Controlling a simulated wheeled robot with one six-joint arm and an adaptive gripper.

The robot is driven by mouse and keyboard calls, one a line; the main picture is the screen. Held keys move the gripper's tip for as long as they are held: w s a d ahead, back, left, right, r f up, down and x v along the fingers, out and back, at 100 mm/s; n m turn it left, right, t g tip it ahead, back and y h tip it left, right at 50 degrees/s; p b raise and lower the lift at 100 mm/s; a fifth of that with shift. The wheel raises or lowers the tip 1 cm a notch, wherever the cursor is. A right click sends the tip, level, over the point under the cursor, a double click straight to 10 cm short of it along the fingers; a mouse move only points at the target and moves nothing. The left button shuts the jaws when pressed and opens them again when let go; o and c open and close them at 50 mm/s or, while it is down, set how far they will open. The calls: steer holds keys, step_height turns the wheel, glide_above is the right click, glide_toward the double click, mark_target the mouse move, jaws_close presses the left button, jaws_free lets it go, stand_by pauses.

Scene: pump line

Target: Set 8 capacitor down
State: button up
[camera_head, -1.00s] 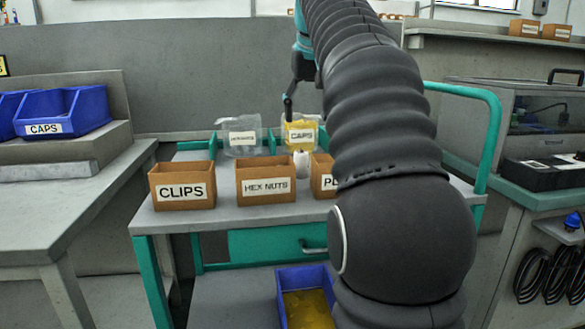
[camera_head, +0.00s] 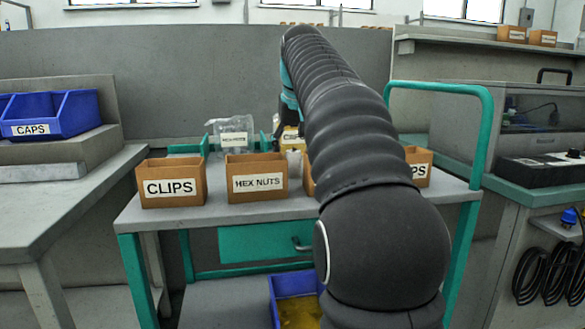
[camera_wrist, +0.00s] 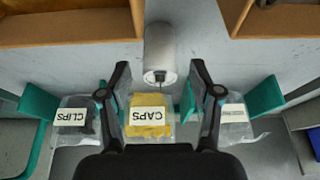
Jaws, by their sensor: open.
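A white cylindrical capacitor (camera_wrist: 159,52) with a dark terminal end stands on the grey cart top (camera_wrist: 208,50) in the wrist view. My gripper (camera_wrist: 160,68) is open, with one finger on each side of the capacitor and a visible gap on both sides. In the head view my gripper is mostly hidden behind my arm.
Cardboard boxes marked CLIPS (camera_head: 172,183) and HEX NUTS (camera_head: 257,178) stand along the cart's front. Another box (camera_head: 418,166) shows right of my arm. Teal holders (camera_wrist: 262,98) flank the bags. A blue bin (camera_head: 292,284) sits below. A blue CAPS bin (camera_head: 50,115) stands at left.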

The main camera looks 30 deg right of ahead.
steer(key=x, duration=0.2)
steer(key=shift+w+f+b, duration=0.2)
steer(key=shift+f+b, duration=0.05)
steer(key=shift+b, duration=0.05)
jaws_close()
steer(key=shift+r, duration=0.15)
